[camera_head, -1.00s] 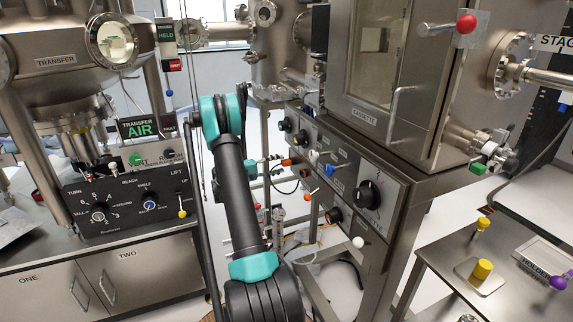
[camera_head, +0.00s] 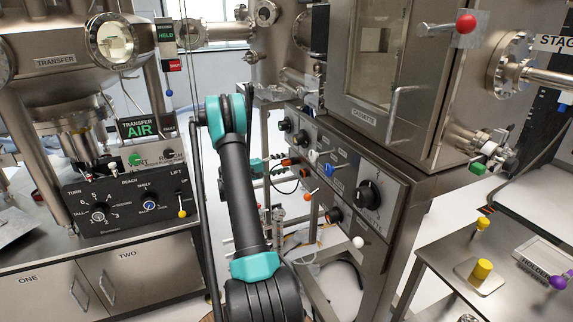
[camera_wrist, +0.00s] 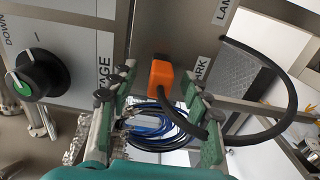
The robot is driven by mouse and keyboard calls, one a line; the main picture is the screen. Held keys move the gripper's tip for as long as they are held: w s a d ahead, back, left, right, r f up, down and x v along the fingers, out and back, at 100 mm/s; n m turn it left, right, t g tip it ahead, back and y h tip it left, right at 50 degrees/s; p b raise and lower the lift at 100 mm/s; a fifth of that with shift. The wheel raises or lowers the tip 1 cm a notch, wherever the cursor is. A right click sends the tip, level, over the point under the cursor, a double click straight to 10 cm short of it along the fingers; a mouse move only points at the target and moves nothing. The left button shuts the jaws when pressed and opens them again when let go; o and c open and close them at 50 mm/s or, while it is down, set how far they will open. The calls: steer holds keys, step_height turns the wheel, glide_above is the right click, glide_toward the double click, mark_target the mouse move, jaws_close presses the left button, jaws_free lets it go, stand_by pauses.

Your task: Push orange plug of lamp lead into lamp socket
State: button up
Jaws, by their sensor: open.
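In the wrist view, the orange plug (camera_wrist: 160,76) stands against the grey panel beside a label ending in "ARK". Its black lead (camera_wrist: 284,118) leaves the plug and loops out to the right. My gripper (camera_wrist: 162,80) is open, with one grey-green finger on each side of the plug and a gap to each. In the head view, my gripper (camera_head: 262,165) is small and partly hidden by my arm, close to the cabinet's side panel. A label starting "LAM" (camera_wrist: 224,12) shows at the top of the wrist view; no lamp socket opening is clearly visible.
A black knob with a green mark (camera_wrist: 38,75) is left of my gripper in the wrist view. Blue cable coils (camera_wrist: 158,130) hang below the plug. The cabinet panel bears several knobs, including a large black one (camera_head: 368,194). A side table (camera_head: 440,262) stands at right.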

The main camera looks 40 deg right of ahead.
mark_target(282, 164)
stand_by(0.4)
jaws_close()
steer(key=shift+w+a, duration=0.1)
steer(key=shift+a, duration=0.15)
steer(key=shift+v, duration=2.8)
